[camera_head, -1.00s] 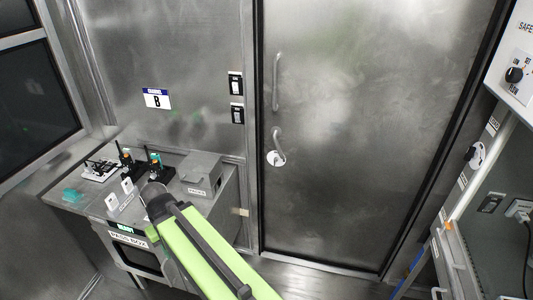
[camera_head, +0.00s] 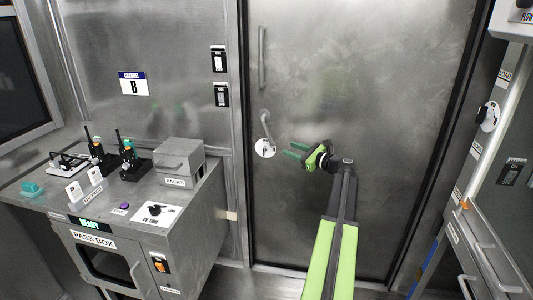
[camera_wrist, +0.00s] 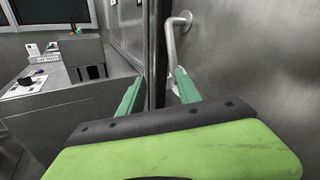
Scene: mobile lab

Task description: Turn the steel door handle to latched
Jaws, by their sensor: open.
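The steel door (camera_head: 350,110) fills the middle of the head view and looks closed.
A long vertical pull bar (camera_head: 262,57) is above the handle. A pass box (camera_head: 130,225) with a small grey box (camera_head: 180,160) and tools on top stands at the left. Wall switches (camera_head: 220,78) are left of the door frame. A cabinet (camera_head: 480,240) is at the right.

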